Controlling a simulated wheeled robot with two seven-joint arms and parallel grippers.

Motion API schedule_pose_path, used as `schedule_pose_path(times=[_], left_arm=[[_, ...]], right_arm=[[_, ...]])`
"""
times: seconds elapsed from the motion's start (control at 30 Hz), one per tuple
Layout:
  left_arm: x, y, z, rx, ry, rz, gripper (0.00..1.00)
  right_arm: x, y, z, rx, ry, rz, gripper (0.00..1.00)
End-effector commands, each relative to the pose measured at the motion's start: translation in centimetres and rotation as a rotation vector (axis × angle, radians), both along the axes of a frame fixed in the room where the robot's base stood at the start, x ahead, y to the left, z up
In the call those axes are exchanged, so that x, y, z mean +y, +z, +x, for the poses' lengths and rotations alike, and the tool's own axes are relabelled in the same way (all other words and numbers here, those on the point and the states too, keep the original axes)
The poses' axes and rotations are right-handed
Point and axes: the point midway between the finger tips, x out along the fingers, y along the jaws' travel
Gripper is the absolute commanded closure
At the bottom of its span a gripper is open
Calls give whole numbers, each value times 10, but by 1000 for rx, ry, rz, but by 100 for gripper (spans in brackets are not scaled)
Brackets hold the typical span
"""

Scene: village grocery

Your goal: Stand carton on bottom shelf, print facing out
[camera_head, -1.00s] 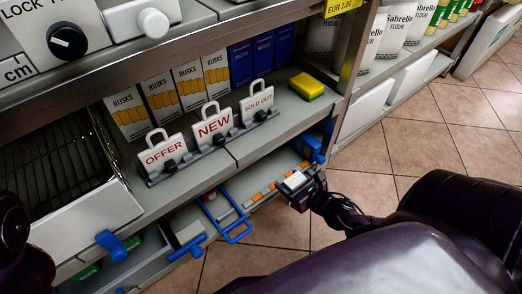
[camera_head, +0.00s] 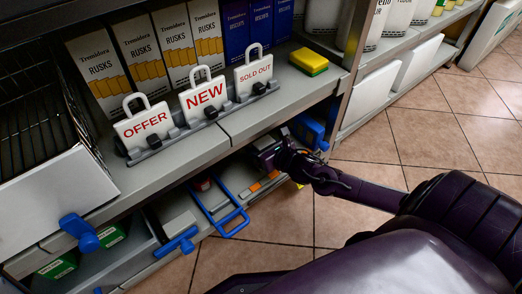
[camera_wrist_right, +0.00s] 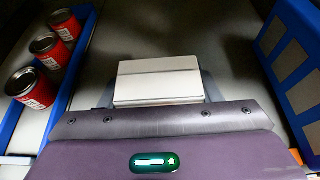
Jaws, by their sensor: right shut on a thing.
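My right gripper (camera_head: 266,150) reaches into the bottom shelf below the sign rail in the head view. It is shut on a plain white carton (camera_wrist_right: 158,82), seen between the fingers in the right wrist view. The carton's visible faces look blank; any print is hidden. The bottom shelf (camera_wrist_right: 165,35) appears as a dim grey surface beyond the carton. I cannot tell whether the carton touches it. In the head view the carton is mostly hidden under the upper shelf. My left gripper is not in view.
A blue-edged tray with red cans (camera_wrist_right: 44,45) lies left of the carton; a blue crate (camera_wrist_right: 298,65) stands to its right. The upper shelf (camera_head: 180,160) overhangs, with OFFER, NEW and SOLD OUT signs (camera_head: 205,95). Blue handles (camera_head: 225,215) jut out. Tiled floor (camera_head: 450,115) is clear at right.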

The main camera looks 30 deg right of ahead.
Motion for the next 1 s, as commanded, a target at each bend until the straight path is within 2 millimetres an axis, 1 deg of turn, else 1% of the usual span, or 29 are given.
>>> schedule_pose_path(times=[0.03, 0.2, 0.33, 0.37, 0.5, 0.77, 0.83, 0.93, 1.0], left_arm=[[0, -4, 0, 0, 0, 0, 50], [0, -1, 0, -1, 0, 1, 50], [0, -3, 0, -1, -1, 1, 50], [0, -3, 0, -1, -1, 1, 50], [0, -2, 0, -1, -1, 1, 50], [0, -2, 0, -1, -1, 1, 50], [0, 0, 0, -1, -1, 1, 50], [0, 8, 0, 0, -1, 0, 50], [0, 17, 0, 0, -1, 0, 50]], right_arm=[[0, -2, 1, -4, 0, 0, 78], [0, 0, 1, -4, 0, -1, 78], [0, -3, 1, -4, 0, -1, 78], [0, -3, 0, -2, 0, -1, 40], [0, -3, 0, -2, 0, -1, 22], [0, -2, 0, -2, 0, -1, 21], [0, 1, 0, -3, 0, -1, 21], [-1, 6, -9, -1, 1, -3, 21], [-2, 12, -20, 2, 2, -3, 21]])
